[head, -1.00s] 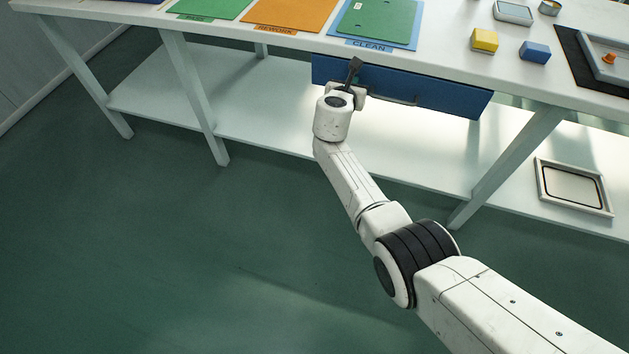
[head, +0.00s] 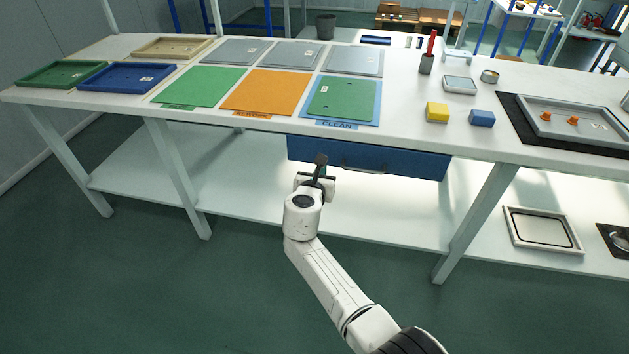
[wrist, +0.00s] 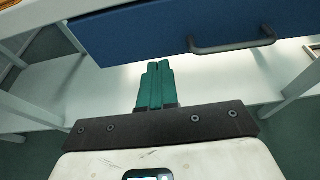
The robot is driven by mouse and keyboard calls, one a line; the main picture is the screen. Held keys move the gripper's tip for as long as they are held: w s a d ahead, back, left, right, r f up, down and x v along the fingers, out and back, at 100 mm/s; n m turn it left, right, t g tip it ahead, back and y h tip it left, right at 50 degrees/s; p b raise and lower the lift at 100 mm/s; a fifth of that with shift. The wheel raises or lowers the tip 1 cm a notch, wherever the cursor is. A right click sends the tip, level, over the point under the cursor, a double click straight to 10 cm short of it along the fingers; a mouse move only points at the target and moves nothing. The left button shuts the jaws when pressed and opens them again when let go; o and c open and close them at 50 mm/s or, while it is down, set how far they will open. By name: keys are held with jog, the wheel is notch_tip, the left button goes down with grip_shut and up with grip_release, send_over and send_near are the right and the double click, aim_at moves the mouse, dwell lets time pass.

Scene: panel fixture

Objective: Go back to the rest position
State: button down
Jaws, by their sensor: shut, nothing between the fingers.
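My gripper (head: 319,162) is in front of the workbench, just below the table edge, near the blue drawer (head: 405,161). In the wrist view my gripper (wrist: 156,65) has its green fingers together, with nothing between them. The blue drawer also shows in the wrist view (wrist: 150,33), with its dark handle (wrist: 232,45) to the right of the fingers. The drawer looks shut, and the fingers appear apart from the handle.
The white bench top (head: 255,128) carries a green panel (head: 342,100) on the CLEAN mat, a yellow block (head: 437,112), a blue block (head: 482,118) and several trays. A lower shelf (head: 240,205) and bench legs stand near my arm. The floor in front is clear.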

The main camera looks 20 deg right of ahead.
jog(key=p+v, duration=0.2)
jog(key=v, duration=0.5)
jog(key=s+d+f+m+g+p, duration=0.2)
jog(key=s+d+m, duration=0.2)
jog(key=s+m, duration=0.25)
jog(key=s+d+f+m+g+y+p, duration=0.1)
jog(key=s+d+m+g, duration=0.3)
jog(key=s, duration=0.4)
jog(key=s+d+f+m+g+p, duration=0.1)
jog(key=s+d+f+m+p, duration=0.1)
jog(key=s+d+m, duration=0.4)
jog(key=s+a+r+m+g+y+p, duration=0.2)
jog(key=s+m, duration=0.5)
jog(key=s, duration=0.5)
jog(key=s+a+r+m+g+y+p, duration=0.2)
jog(key=s+m, duration=0.4)
jog(key=s, duration=0.7)
jog(key=shift+s+a+r+m+y, duration=0.3)
jog(key=shift+r+y, duration=0.2)
jog(key=shift+y, duration=0.5)
